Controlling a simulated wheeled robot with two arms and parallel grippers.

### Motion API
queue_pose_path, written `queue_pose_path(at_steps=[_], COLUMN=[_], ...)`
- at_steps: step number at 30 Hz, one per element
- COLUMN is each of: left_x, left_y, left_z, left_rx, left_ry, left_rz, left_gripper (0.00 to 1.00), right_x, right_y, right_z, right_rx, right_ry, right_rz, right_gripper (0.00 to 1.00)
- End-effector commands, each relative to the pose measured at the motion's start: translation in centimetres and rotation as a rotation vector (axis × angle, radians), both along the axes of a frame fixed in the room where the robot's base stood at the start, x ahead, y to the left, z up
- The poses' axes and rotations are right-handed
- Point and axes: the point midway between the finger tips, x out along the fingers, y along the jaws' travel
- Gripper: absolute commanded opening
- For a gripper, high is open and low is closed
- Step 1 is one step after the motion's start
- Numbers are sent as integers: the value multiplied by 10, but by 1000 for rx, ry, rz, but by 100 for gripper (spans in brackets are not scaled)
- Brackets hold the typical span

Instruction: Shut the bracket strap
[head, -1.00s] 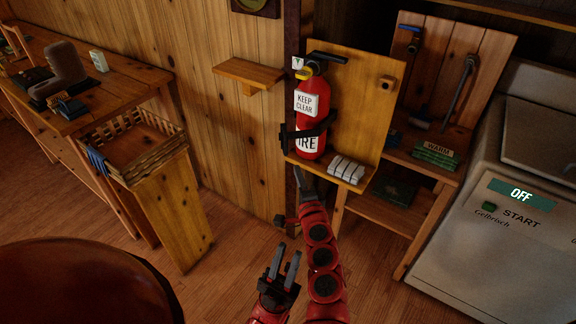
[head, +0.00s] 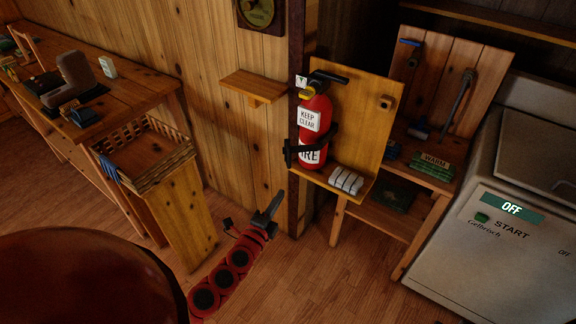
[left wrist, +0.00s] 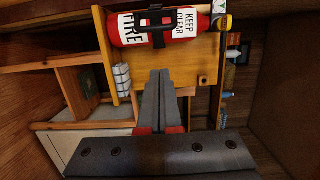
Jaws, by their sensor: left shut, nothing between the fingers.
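The red fire extinguisher (head: 314,118) stands upright against a wooden backboard (head: 362,108). The black bracket strap (head: 318,142) crosses its front below the KEEP CLEAR label; I cannot tell whether its end is fastened. In the left wrist view the extinguisher (left wrist: 188,24) lies sideways across the top, with the black strap (left wrist: 156,28) over it. My left gripper (head: 277,199) is shut and empty, to the left of and below the extinguisher, apart from it. Its closed fingers (left wrist: 160,74) point toward the strap in the wrist view. My right gripper is not in view.
A white ribbed block (head: 346,180) sits on the ledge beside the extinguisher. A small wooden shelf (head: 254,86) is on the wall to the left. The floor between is clear.

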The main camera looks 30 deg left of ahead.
Motion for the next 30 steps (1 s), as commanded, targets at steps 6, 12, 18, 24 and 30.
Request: queue_pose_path(at_steps=[6, 12, 18, 24, 30], left_x=[33, 73, 104, 119, 123], left_y=[1, 2, 12, 29, 32], left_z=[3, 1, -3, -4, -4], left_rx=[-4, -7, -7, -6, -5], left_ry=[-3, 0, -3, 1, 4], left_rz=[2, 1, 5, 3, -3], left_gripper=[0, 0, 0, 0, 0], right_x=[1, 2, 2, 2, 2], right_y=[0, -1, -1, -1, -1], right_z=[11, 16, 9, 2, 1], right_rx=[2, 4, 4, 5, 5], right_ry=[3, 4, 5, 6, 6], right_rz=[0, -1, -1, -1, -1], right_gripper=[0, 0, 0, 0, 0])
